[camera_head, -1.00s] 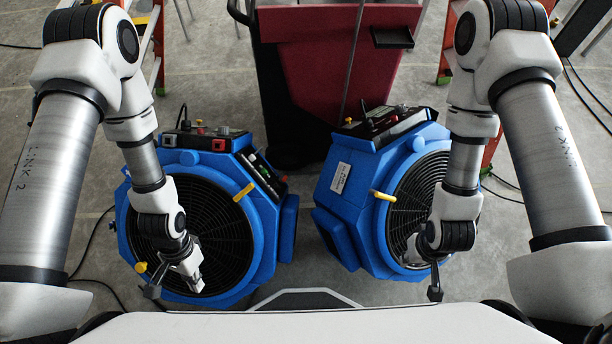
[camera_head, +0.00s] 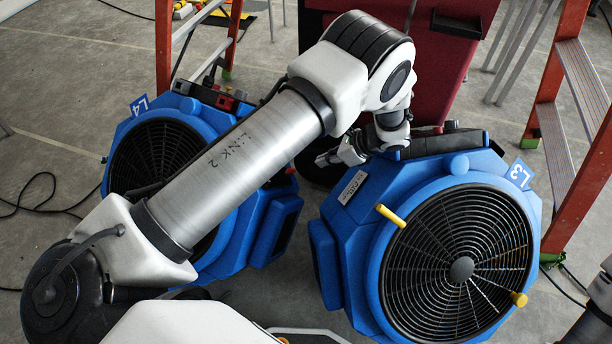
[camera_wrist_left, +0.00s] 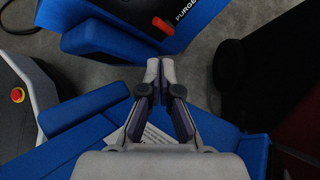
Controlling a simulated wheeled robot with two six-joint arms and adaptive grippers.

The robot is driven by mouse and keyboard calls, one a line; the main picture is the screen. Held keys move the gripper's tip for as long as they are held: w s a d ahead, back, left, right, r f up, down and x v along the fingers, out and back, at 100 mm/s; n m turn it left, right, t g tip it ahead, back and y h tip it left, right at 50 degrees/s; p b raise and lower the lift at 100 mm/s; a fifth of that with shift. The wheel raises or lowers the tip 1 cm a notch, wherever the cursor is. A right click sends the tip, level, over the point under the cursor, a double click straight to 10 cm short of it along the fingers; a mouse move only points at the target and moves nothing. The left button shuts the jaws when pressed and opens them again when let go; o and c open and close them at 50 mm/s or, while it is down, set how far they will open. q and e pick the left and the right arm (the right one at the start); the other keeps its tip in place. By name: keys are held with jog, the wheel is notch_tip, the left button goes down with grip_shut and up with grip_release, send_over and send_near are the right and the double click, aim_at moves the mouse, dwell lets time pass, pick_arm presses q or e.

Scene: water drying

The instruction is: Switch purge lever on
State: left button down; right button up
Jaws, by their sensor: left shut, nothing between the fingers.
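In the left wrist view an orange lever (camera_wrist_left: 162,25) sits on a dark panel beside the word PURGE, on a blue unit (camera_wrist_left: 95,38) at the top. My left gripper (camera_head: 322,160) is shut and empty, above the gap between the two blue units. It also shows in the left wrist view (camera_wrist_left: 158,72), its closed tips pointing toward the panel, below the lever in the picture and apart from it. My left arm hides part of the left blue unit, L4 (camera_head: 130,130). My right gripper is out of view.
The right blue unit, L3 (camera_head: 350,235), has yellow knobs on its grille side. A red cart (camera_head: 445,60) and orange ladders (camera_head: 570,120) stand behind. Cables (camera_head: 40,185) lie on the floor at left. A red button (camera_wrist_left: 18,95) shows in the wrist view.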

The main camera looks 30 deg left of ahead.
pick_arm(q)
jog(key=b+x, duration=0.2)
jog(key=x, duration=0.8)
dwell(0.3)
jog(key=shift+a+r+m, duration=0.1)
jog(key=shift+a+m, duration=0.05)
jog(key=shift+m, duration=0.15)
